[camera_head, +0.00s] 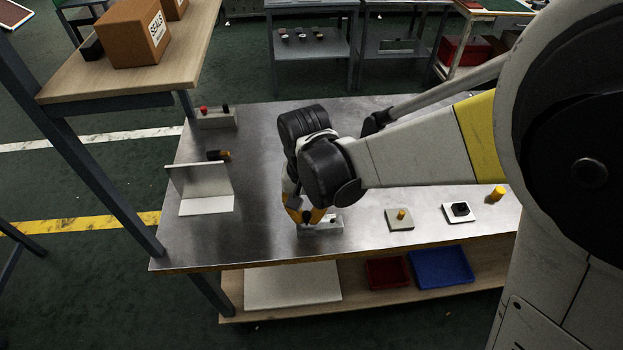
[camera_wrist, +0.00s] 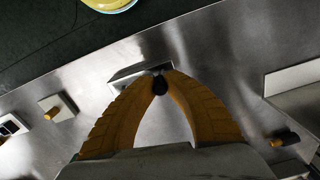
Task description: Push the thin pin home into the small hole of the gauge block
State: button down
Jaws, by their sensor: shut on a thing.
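The gauge block (camera_head: 322,229) is a low light-grey block near the front edge of the metal bench. It also shows in the wrist view (camera_wrist: 128,77), just beyond my fingertips. My gripper (camera_head: 306,217) has orange fingers pointing down over the block's left part. In the wrist view its fingertips (camera_wrist: 160,80) meet around a small dark piece (camera_wrist: 160,88), which looks like the head of the thin pin. The pin's shank and the small hole are hidden by the fingers, so I cannot tell how deep the pin sits. A small dark spot shows on the block's right part.
A white angle bracket (camera_head: 205,194) stands left, an orange-black piece (camera_head: 218,155) behind it. A block with red and black knobs (camera_head: 214,119) is at back left. Right are a beige plate with an orange peg (camera_head: 393,226), a white plate (camera_head: 451,219) and an orange cylinder (camera_head: 496,194).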

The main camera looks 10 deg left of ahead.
aim_at(307, 213)
jog(key=shift+f, duration=0.25)
jog(key=c, duration=1.4)
grip_release()
jog(key=shift+c, duration=0.2)
notch_tip(307, 213, up, 12)
